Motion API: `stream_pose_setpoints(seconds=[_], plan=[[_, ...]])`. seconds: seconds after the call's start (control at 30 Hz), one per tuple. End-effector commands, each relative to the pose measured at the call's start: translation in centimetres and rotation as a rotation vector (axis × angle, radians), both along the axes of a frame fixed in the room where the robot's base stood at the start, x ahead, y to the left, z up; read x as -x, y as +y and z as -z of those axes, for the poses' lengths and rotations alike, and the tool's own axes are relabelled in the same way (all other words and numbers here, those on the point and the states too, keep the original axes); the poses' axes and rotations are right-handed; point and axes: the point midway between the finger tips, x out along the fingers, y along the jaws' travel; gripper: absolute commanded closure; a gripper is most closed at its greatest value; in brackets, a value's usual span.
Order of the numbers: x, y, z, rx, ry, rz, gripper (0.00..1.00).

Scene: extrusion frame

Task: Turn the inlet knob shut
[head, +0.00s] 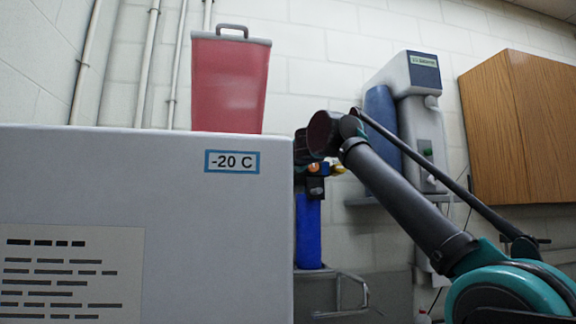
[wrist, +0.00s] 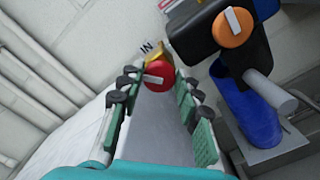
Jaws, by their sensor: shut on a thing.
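The red inlet knob (wrist: 161,70) has a pale bar across its face and sits on a brass fitting beside an "IN" label (wrist: 147,47) in the wrist view. My gripper (wrist: 160,82) is shut on this knob, its fingertips on either side of it. In the head view the knob and fingers are hidden behind the white -20 C box. The knob belongs to a black filter head (wrist: 218,38) with a blue housing (wrist: 250,112) below; the blue housing (head: 308,232) also shows in the head view.
The white -20 C box (head: 150,200) fills the left foreground, with a red bin (head: 230,85) above its top edge. An orange knob (wrist: 233,27) is close to the right of the red one. A water purifier (head: 415,110) and wooden cabinet (head: 525,125) hang at right.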

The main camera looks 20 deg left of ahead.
Motion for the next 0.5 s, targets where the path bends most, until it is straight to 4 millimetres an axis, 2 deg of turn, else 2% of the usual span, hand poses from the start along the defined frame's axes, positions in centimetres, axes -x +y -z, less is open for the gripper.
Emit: stream_pose_setpoints(seconds=[0.5], plan=[[-0.08,-0.1,0.18,-0.398,0.244,0.001,0.95]])
